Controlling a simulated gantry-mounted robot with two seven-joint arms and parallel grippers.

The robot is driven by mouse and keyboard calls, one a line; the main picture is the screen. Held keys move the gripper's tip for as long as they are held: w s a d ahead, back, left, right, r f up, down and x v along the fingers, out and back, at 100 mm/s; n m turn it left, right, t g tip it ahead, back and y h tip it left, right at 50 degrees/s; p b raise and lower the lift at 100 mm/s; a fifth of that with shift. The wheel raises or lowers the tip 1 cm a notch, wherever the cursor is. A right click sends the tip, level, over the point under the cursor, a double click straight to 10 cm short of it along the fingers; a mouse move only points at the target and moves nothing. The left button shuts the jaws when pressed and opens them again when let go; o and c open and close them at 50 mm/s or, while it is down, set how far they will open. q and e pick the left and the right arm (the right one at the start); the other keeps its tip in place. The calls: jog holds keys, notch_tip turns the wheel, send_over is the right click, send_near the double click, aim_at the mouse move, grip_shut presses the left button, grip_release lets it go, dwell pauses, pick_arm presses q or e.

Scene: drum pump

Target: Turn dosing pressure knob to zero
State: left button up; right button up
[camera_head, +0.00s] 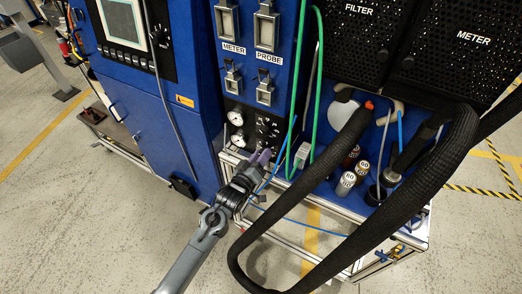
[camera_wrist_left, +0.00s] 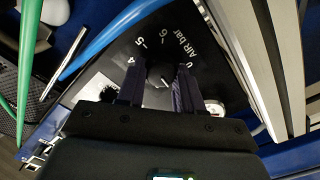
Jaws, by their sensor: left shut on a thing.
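My left gripper (camera_head: 264,156) reaches up to the black control panel (camera_head: 270,126) low on the blue cabinet. In the left wrist view, the purple fingers of this gripper (camera_wrist_left: 158,76) are shut on the dosing pressure knob (camera_wrist_left: 160,79), one on each side. The black dial plate (camera_wrist_left: 170,38) around it reads "AIR bar", with the figures 4, 5 and 6 and a 0 near the right finger. The fingers hide most of the knob, and I cannot tell for sure where it points. My right gripper is not in view.
Two round gauges (camera_head: 237,128) sit left of the panel. Green tubes (camera_head: 317,90) hang to its right, and a thin blue tube (camera_head: 272,174) passes close to my gripper. A thick black hose (camera_head: 300,200) loops at the right. Open floor (camera_head: 95,220) lies at lower left.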

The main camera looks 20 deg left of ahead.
pick_arm(q)
jog(key=n+p, duration=0.4)
jog(key=n, duration=0.1)
jog(key=shift+r+n, duration=0.1)
jog(key=shift+n, duration=0.3)
jog(key=n+p, duration=0.1)
jog(key=n, duration=0.1)
jog(key=shift+n+p, duration=0.35)
jog(key=shift+n, duration=0.05)
jog(key=shift+f+n+p, duration=0.2)
jog(key=shift+n+p, duration=0.15)
jog(key=shift+n, duration=0.45)
jog(key=shift+a, duration=0.1)
jog(key=o, duration=1)
